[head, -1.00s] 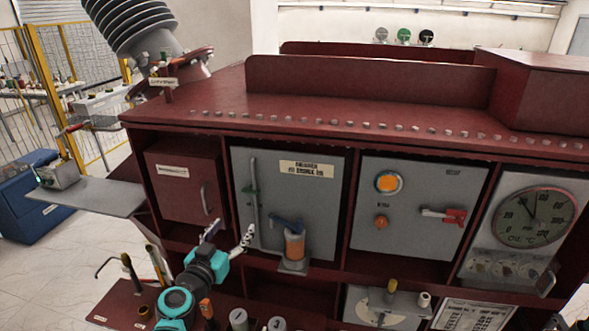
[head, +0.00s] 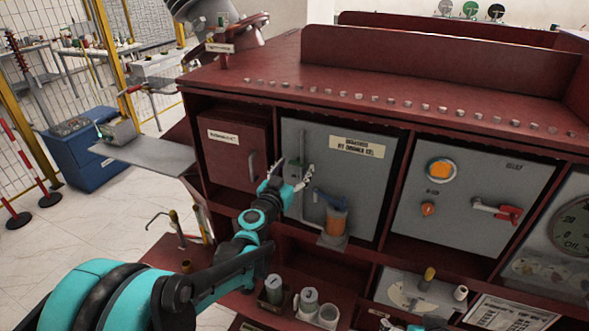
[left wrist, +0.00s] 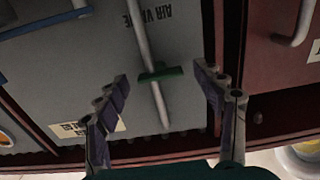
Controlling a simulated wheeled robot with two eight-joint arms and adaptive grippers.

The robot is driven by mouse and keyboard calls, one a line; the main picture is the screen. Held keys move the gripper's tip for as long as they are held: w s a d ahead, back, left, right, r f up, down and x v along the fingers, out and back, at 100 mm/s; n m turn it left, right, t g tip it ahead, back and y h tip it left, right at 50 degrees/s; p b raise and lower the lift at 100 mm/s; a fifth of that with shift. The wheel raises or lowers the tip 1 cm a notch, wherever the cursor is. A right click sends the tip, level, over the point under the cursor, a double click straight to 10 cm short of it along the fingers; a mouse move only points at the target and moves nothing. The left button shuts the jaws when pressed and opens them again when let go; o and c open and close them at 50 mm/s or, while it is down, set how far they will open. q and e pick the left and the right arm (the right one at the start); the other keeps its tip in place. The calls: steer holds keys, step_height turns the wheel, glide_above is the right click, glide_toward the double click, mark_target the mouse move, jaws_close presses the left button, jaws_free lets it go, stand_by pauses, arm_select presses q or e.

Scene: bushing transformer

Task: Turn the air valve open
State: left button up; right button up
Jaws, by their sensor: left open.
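The air valve is a green handle (left wrist: 160,74) set across a thin grey pipe (left wrist: 148,60) on a grey panel (left wrist: 70,60) with upside-down "AIR VALVE" lettering in the left wrist view. My left gripper (left wrist: 162,88) is open and empty, its two fingers spread to either side of the pipe and handle. Neither finger visibly touches them. In the head view the left gripper (head: 292,172) is in front of the pipe and largely hides the green handle. A teal and dark part of my right arm shows at the bottom edge; its finger opening is unclear.
An orange-filled cup with a blue lever (head: 334,212) sits close right of the left gripper. A dark red cabinet door (head: 235,150) is on the left. A panel with a red-handled switch (head: 497,211) is on the right. Jars (head: 309,300) stand on the lower shelf.

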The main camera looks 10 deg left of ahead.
arm_select(q)
steer(key=c, duration=1.2)
steer(key=shift+o, duration=0.2)
steer(key=n+b, duration=0.2)
steer(key=n, duration=1.1)
steer(key=shift+n, duration=0.3)
steer(key=shift+n+b, duration=0.35)
steer(key=shift+n, duration=1.85)
